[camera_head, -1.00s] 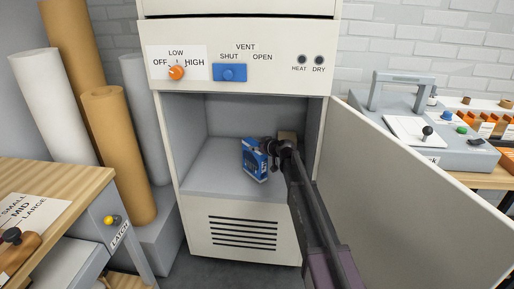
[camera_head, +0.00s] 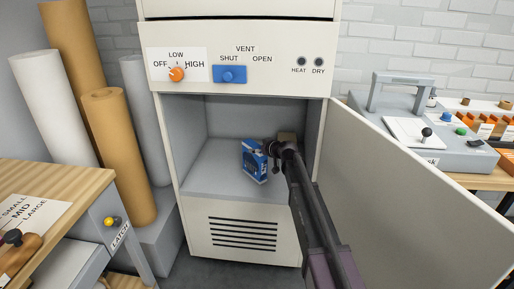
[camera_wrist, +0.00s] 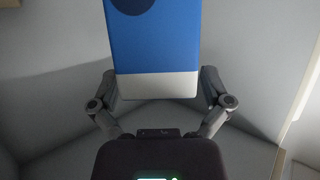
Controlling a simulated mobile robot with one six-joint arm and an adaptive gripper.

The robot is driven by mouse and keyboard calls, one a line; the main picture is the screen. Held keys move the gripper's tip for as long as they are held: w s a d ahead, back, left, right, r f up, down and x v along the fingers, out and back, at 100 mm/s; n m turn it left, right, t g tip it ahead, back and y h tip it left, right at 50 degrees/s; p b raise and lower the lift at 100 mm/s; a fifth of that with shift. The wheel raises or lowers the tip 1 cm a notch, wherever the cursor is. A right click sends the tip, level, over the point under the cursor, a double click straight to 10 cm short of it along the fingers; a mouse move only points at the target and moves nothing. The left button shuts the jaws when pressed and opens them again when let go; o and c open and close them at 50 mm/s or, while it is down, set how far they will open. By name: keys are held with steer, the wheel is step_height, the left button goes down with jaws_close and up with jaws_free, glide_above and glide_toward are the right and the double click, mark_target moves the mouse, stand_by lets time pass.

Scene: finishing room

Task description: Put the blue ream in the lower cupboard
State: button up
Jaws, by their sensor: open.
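My gripper (camera_head: 270,150) is inside the cupboard, at the ream's right side. In the wrist view the blue ream (camera_wrist: 152,45), with a white band at its near end, lies between the two spread fingers of my gripper (camera_wrist: 155,85). The jaws are open. The fingertips are hard to make out, and I cannot tell whether they touch the ream.
The cupboard door (camera_head: 415,190) is swung open to the right. A control panel (camera_head: 240,65) is above the opening. Paper rolls (camera_head: 118,150) stand at left. The cupboard floor left of the ream is clear.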

steer(key=p+v, duration=0.4)
steer(key=v, duration=0.7)
stand_by(0.4)
steer(key=s+d+f+m+g+h, duration=0.3)
steer(key=s+d, duration=0.3)
steer(key=s, duration=0.5)
steer(key=s+d+f+m+g+h, duration=0.2)
steer(key=s+d, duration=0.4)
steer(key=s, duration=0.5)
steer(key=s+d+f+m+g+h, duration=0.3)
steer(key=s+d+f+g+h, duration=0.1)
steer(key=s, duration=0.7)
step_height(320, 180, down, 2)
steer(key=shift+s+d+f+m+g, duration=0.25)
steer(key=shift+d+g, duration=0.25)
steer(key=shift+d, duration=0.5)
